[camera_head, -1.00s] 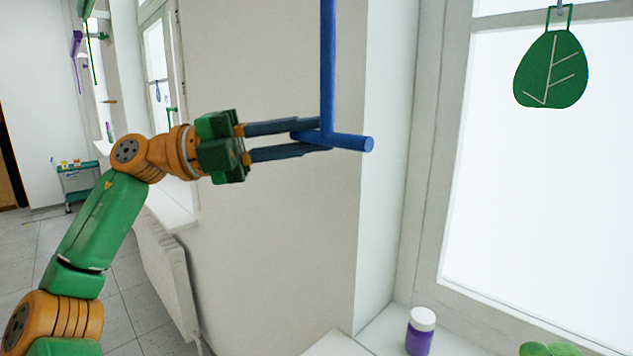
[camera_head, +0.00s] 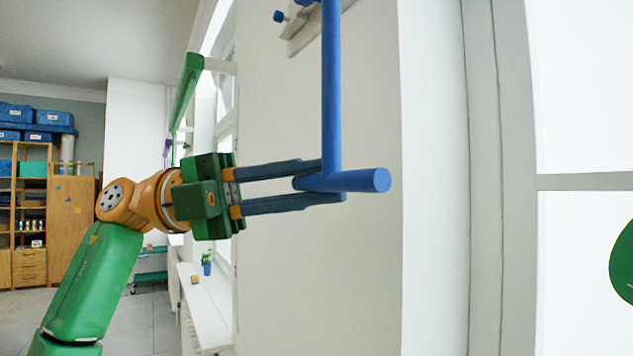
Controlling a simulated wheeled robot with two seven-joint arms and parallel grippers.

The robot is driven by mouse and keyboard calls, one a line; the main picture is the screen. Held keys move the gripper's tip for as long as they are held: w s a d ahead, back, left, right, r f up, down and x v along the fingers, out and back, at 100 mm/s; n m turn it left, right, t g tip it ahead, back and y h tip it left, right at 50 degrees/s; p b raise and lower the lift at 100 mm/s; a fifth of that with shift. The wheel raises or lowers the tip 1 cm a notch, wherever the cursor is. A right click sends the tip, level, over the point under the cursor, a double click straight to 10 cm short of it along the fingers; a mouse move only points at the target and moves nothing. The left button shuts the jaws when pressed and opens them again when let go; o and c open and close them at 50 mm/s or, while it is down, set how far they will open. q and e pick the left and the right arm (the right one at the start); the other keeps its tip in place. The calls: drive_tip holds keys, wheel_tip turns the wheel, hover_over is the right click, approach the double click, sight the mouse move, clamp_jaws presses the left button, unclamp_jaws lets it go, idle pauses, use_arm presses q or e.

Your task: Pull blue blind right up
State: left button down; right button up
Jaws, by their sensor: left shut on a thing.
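The blue blind pull (camera_head: 332,95) is a straight blue rod that hangs down from the top of the view and ends in a short horizontal blue bar. My left gripper (camera_head: 335,182) comes in from the left, with one finger above and one below the bar's left part, and is shut on it. The bar's round right end sticks out past the fingertips. The blind itself is out of view above. My right gripper is not in view.
A white wall stands close behind the rod, with a window frame (camera_head: 484,160) on the right. A green leaf ornament (camera_head: 622,262) hangs at the right edge.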

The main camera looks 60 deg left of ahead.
use_arm(q)
drive_tip(key=shift+s+a+r+t, duration=0.1)
drive_tip(key=shift+r+t, duration=0.2)
drive_tip(key=shift+r, duration=0.05)
drive_tip(key=c, duration=0.8)
unclamp_jaws()
drive_tip(key=shift+f, duration=0.1)
drive_tip(key=shift+a, duration=0.15)
drive_tip(key=v, duration=0.7)
